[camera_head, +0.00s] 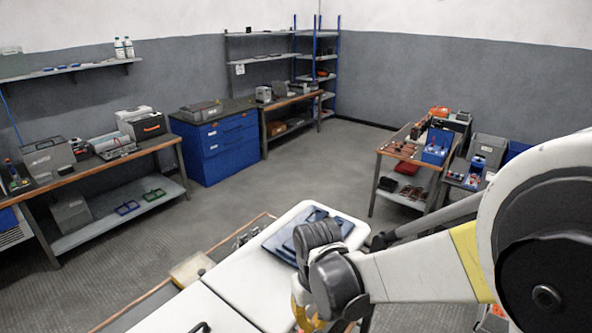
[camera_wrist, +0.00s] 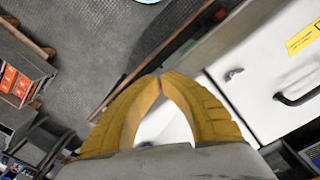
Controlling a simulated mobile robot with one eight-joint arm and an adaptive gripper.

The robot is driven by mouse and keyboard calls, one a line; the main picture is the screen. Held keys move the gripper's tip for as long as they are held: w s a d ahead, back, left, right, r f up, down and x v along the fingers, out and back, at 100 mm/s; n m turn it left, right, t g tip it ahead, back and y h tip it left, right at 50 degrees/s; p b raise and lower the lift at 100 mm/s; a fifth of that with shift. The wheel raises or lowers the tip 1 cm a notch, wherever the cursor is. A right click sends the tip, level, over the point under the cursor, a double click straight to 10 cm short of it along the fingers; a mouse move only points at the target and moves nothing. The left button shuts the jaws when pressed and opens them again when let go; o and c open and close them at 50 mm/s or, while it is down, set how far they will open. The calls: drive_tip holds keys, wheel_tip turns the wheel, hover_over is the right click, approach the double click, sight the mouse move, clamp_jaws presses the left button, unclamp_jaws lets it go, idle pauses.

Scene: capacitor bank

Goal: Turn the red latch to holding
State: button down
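No red latch can be made out in either view. In the wrist view, the two yellow fingers of my gripper (camera_wrist: 160,77) meet at their tips, with nothing held between them. A white cabinet (camera_wrist: 268,62) lies to the right of the fingers, with a black handle (camera_wrist: 301,93), a small metal fitting (camera_wrist: 234,75) and a yellow label (camera_wrist: 304,38). In the head view, my gripper (camera_head: 306,314) shows only partly at the bottom, beside the white cabinet (camera_head: 222,296). The wrist hides part of the cabinet.
A dark blue item (camera_head: 322,219) lies on the cabinet's white top. A workbench (camera_head: 98,168) and a blue drawer unit (camera_head: 218,147) stand at the left. A wooden-topped cart (camera_head: 404,150) stands at the right. The grey floor (camera_head: 290,172) between them is open.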

wheel_tip(320, 180, down, 7)
drive_tip(key=m+b, duration=0.5)
drive_tip(key=shift+s+r+m, duration=0.15)
drive_tip(key=shift+m, duration=0.15)
drive_tip(key=shift+w+a+r, duration=0.1)
drive_tip(key=shift+w+a, duration=0.2)
drive_tip(key=shift+w, duration=0.3)
idle(1.1)
drive_tip(key=shift+a+b, duration=0.35)
drive_tip(key=shift+b, duration=0.15)
drive_tip(key=shift+a+b, duration=0.5)
drive_tip(key=shift+a, duration=0.1)
drive_tip(key=shift+w+a, duration=0.15)
idle(0.3)
